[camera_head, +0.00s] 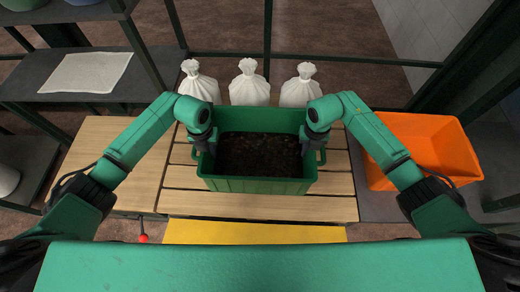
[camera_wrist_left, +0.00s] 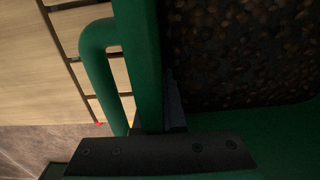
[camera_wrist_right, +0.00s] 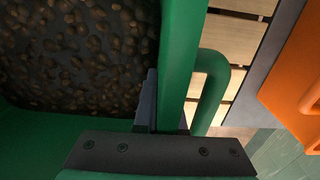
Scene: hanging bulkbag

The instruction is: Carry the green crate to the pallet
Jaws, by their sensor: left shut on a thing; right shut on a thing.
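The green crate (camera_head: 257,186) is in the middle of the head view, above light wooden slats (camera_head: 255,207), and is filled with dark brown lumpy material. I cannot tell whether its base touches the slats. My left gripper (camera_head: 205,142) is shut on the crate's left wall, beside the loop handle (camera_wrist_left: 92,65) in the left wrist view. My right gripper (camera_head: 308,142) is shut on the crate's right wall, beside the other loop handle (camera_wrist_right: 212,90) in the right wrist view. The crate looks level. Its underside is hidden.
Three tied white sacks (camera_head: 249,84) stand behind the crate. An orange bin (camera_head: 425,145) is at the right. A dark shelf (camera_head: 70,75) with a white sheet is at the left. A yellow strip (camera_head: 255,233) lies in front of the slats. Dark posts (camera_head: 268,40) rise behind.

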